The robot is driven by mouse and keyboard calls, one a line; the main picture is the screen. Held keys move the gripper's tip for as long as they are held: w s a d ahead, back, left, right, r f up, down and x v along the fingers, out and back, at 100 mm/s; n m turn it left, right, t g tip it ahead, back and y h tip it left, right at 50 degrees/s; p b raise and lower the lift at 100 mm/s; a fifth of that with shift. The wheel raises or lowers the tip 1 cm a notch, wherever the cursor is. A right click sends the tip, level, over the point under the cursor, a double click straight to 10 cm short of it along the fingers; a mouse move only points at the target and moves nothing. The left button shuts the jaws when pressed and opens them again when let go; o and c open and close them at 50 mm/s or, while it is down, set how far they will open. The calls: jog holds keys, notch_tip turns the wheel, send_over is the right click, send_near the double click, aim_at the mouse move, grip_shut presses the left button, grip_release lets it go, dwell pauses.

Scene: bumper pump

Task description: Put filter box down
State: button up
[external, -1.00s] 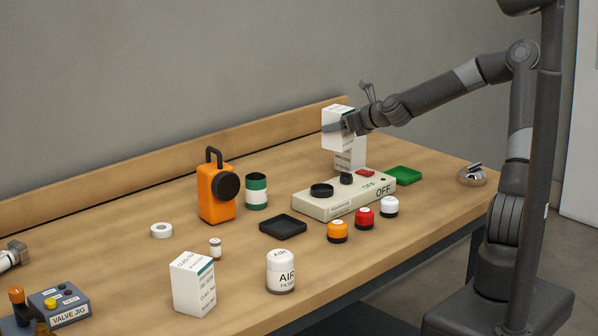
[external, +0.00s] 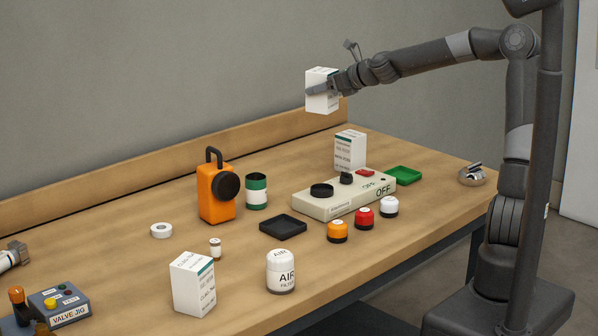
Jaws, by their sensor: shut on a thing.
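My gripper (external: 318,90) is shut on a white filter box (external: 324,100) and holds it in the air above the back of the table, near the wooden back rail. The held box is roughly upright and touches nothing below. A second white box (external: 350,151) with a green-edged top and printed text stands behind the beige switch panel. A third white box (external: 193,284) with a green band stands at the front left of the table. Which printed label the held box carries cannot be read.
The beige panel (external: 338,206) is mid-table, with a green tray (external: 404,175) to its right. A black tray (external: 283,227), orange device (external: 216,189), green-white can (external: 256,191), air filter (external: 281,272) and orange, red and white jars stand around. Bare tabletop lies left of the panel's back.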

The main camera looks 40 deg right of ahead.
jog(key=w+a+n+g+y, duration=0.1)
jog(key=a+n+y, duration=0.1)
jog(key=a, duration=0.6)
jog(key=w+a+n+g+y, duration=0.1)
jog(key=w+a+n+y, duration=0.1)
jog(key=a, duration=0.5)
jog(key=s+a+n+g+y, duration=0.2)
jog(key=s+a+n+g, duration=0.2)
jog(key=a, duration=0.9)
jog(key=s+a+n+g+y, duration=0.2)
jog(key=s+a+n+g, duration=0.15)
jog(key=a, duration=1.05)
jog(key=s+a+n+g+y, duration=0.2)
jog(key=s+a+n+g, duration=0.25)
jog(key=a, duration=0.85)
notch_tip(320, 180, down, 11)
jog(key=m+t, duration=0.1)
jog(key=shift+s+a+f, duration=0.4)
jog(key=shift+a+f, duration=1.45)
jog(key=shift+f, duration=0.05)
jog(key=shift+s+a+f, duration=0.45)
jog(key=shift+a+f, duration=1.4)
jog(key=shift+s+a+f, duration=0.4)
jog(key=shift+a+f, duration=1.45)
jog(key=shift+f, duration=0.05)
